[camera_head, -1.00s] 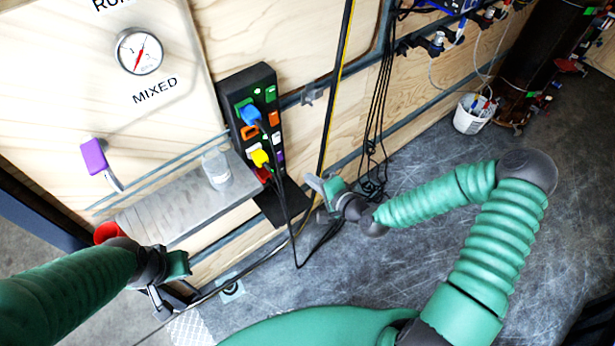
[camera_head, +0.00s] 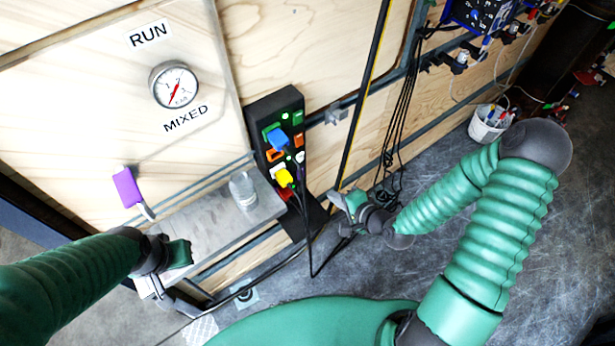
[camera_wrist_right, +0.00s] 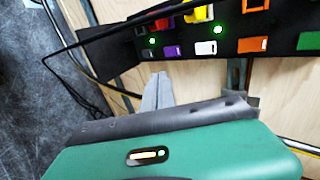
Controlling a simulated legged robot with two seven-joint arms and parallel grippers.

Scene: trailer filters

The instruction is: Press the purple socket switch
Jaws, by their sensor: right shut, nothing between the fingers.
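The black socket strip (camera_head: 262,110) is mounted upright on the wooden wall, with coloured sockets and switches. In the right wrist view the strip (camera_wrist_right: 120,50) runs across the top. There the purple switch (camera_wrist_right: 172,51) sits in the lower row, between a green light and a white switch. My right gripper (camera_head: 341,197) is shut and empty, to the right of the strip's lower end. In the wrist view its fingertips (camera_wrist_right: 157,76) point up just below the purple switch, seemingly apart from it. My left gripper (camera_head: 168,280) is by the metal shelf; its finger opening is unclear.
A blue plug (camera_head: 278,138) and a yellow plug (camera_head: 284,177) sit in the strip, with black cables hanging past my right gripper. A clear bottle (camera_head: 243,190) stands on the metal shelf (camera_head: 205,220). A purple-handled lever (camera_head: 127,187) is at left.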

